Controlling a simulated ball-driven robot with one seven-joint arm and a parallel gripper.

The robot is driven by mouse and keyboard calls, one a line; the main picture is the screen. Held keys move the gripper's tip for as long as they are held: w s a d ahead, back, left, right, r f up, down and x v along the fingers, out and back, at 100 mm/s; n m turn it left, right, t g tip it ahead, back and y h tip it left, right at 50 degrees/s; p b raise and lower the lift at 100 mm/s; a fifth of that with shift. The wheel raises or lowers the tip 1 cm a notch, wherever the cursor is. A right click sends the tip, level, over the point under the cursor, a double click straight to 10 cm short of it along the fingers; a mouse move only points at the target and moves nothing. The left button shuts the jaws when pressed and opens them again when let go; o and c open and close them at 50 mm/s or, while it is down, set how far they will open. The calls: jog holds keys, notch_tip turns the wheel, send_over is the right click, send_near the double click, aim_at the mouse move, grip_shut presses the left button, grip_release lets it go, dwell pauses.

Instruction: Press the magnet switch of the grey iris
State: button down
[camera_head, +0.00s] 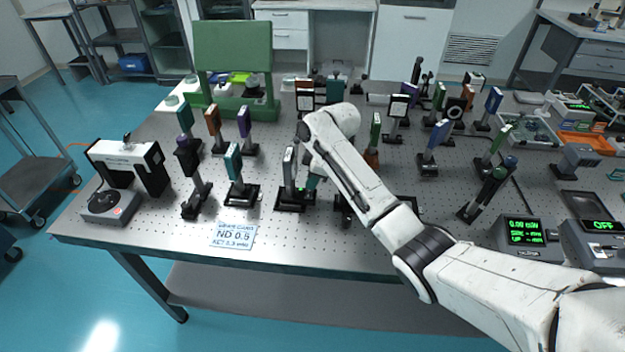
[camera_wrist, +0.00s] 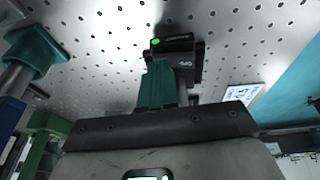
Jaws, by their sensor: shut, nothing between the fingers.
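A grey upright plate on a post, which looks like the grey iris (camera_head: 289,162), stands on a black base (camera_head: 290,200) near the front middle of the table. My gripper (camera_head: 312,182) points down just right of it, partly hidden by my arm. In the wrist view my gripper (camera_wrist: 157,68) shows as shut teal fingers with nothing between them. Just beyond the tips is a dark magnet base (camera_wrist: 187,58) with a lit green spot on top and small white lettering I cannot read surely. Whether the fingers touch it, I cannot tell.
A teal-plated mount (camera_head: 234,165) stands left of the grey one. Another dark mount sits close to the right, partly behind my arm. An ND 0.5 label card (camera_head: 233,235) lies at the front edge. Several more mounts crowd behind.

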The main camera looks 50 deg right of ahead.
jog(key=shift+s+a, duration=0.1)
jog(key=shift+s+a+r+p, duration=0.25)
jog(key=shift+s+a+p, duration=0.25)
jog(key=shift+p, duration=0.55)
jog(key=shift+w, duration=0.1)
